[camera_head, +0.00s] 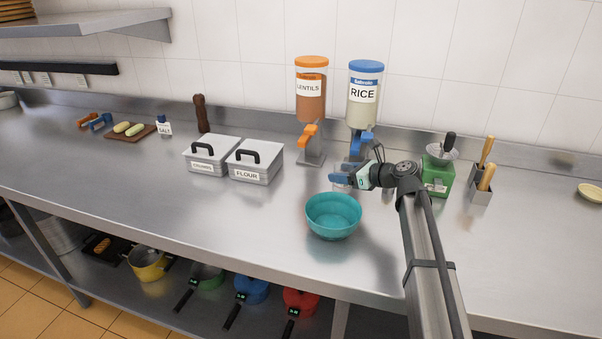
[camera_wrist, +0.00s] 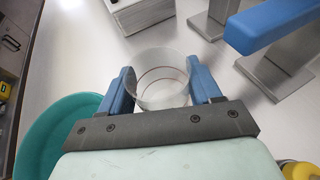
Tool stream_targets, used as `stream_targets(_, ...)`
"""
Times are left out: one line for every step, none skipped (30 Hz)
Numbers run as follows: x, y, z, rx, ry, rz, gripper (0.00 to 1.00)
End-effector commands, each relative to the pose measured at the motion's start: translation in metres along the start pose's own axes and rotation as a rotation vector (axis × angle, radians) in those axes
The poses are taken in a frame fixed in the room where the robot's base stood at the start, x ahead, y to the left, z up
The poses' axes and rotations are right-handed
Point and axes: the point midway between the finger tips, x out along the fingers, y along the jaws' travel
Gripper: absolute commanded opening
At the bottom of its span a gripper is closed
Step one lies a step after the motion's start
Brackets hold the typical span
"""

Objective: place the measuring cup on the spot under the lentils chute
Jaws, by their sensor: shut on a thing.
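My gripper (camera_head: 340,179) is shut on a clear measuring cup (camera_wrist: 162,78). In the wrist view the cup sits upright between the two blue fingers. In the head view the cup is small and hard to make out at the fingertips, in front of the dispensers. The lentils dispenser (camera_head: 311,90) has an orange lid and an orange chute (camera_head: 308,134) above a grey metal base (camera_head: 312,158). It stands left of and behind my gripper. I cannot tell whether the cup touches the counter.
The rice dispenser (camera_head: 364,95) with its blue chute stands right behind my gripper. A teal bowl (camera_head: 334,215) is in front of it. The flour bin (camera_head: 255,162) is left, a green box (camera_head: 438,176) right. Counter between flour bin and bowl is clear.

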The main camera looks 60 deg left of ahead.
Motion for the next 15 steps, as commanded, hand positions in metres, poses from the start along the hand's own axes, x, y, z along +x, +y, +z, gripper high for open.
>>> stream_targets(0.012, -0.001, 0.005, -0.001, 0.0, 0.003, 0.26)
stream_targets(0.018, -0.001, 0.007, -0.001, 0.0, 0.003, 0.26)
stream_targets(0.026, -0.002, 0.01, -0.001, 0.0, 0.003, 0.26)
stream_targets(0.033, -0.002, 0.012, -0.001, 0.0, 0.002, 0.26)
stream_targets(0.039, -0.002, 0.015, 0.0, 0.0, 0.002, 0.26)
stream_targets(0.047, -0.002, 0.018, 0.0, 0.0, 0.002, 0.26)
stream_targets(0.053, -0.002, 0.02, 0.001, 0.0, 0.001, 0.26)
stream_targets(0.059, -0.002, 0.022, 0.001, 0.0, 0.001, 0.26)
stream_targets(0.068, -0.002, 0.025, 0.0, 0.001, 0.001, 0.26)
stream_targets(0.074, -0.002, 0.027, 0.0, 0.001, 0.0, 0.26)
stream_targets(0.08, -0.002, 0.029, 0.0, 0.001, 0.0, 0.26)
stream_targets(0.088, -0.002, 0.032, 0.0, 0.001, 0.001, 0.26)
stream_targets(0.094, -0.003, 0.034, 0.0, 0.001, 0.0, 0.26)
stream_targets(0.101, -0.002, 0.037, 0.0, 0.001, 0.0, 0.26)
stream_targets(0.109, -0.002, 0.04, 0.001, 0.0, 0.0, 0.26)
